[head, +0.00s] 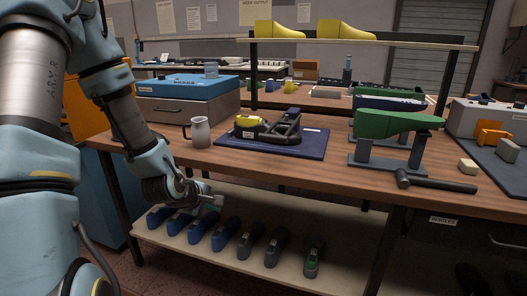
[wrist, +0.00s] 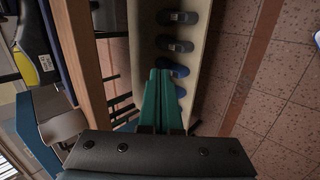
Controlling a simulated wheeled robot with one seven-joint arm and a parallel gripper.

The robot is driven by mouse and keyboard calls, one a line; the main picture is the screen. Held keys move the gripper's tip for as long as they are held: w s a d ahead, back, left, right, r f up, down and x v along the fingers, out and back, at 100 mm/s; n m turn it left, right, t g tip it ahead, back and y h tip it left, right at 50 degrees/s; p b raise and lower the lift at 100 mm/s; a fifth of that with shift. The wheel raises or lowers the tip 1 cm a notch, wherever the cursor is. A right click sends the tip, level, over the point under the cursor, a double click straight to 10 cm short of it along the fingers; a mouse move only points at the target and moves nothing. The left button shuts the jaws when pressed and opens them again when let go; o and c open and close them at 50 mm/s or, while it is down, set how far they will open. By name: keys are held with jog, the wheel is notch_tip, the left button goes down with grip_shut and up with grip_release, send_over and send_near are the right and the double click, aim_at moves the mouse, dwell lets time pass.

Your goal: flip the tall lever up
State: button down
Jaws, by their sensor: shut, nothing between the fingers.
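I cannot make out a tall lever clearly in either view. On the bench, a black fixture (head: 285,127) with a curved frame holds a yellow last (head: 249,121) on a dark blue mat (head: 310,145). Part of the yellow last (wrist: 46,63) also shows at the left of the wrist view. My gripper (head: 212,203) is low in front of the bench, below the tabletop, over the left end of the lower shelf. In the wrist view its green fingers (wrist: 160,75) are together and hold nothing.
Several lasts (head: 222,235) line the lower shelf (head: 335,265) close to my gripper. On the bench (head: 215,163) stand a metal jug (head: 200,132), a blue-topped box (head: 183,86), a green last (head: 397,123) on a stand and a hammer (head: 435,182). Floor is clear at the wrist view's right.

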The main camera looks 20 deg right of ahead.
jog(key=d+n+t+h, duration=0.2)
jog(key=d+n+h, duration=0.2)
jog(key=d+n, duration=0.3)
jog(key=n+t+h, duration=0.2)
jog(key=n+t, duration=0.4)
jog(key=n, duration=0.6)
send_near(263, 169)
notch_tip(263, 169, up, 3)
jog(key=shift+s+a+r+b, duration=0.1)
jog(key=shift+a+r+b, duration=0.1)
jog(key=shift+b, duration=0.2)
jog(key=p+x, duration=0.3)
jog(key=x, duration=0.7)
jog(key=shift+d+r, duration=0.2)
jog(key=shift+d, duration=0.05)
notch_tip(263, 169, up, 2)
jog(key=shift+r+p, duration=0.25)
jog(key=shift+p, duration=0.6)
jog(key=shift+w+d+r, duration=0.1)
jog(key=shift+w+r, duration=0.15)
jog(key=shift+r, duration=0.15)
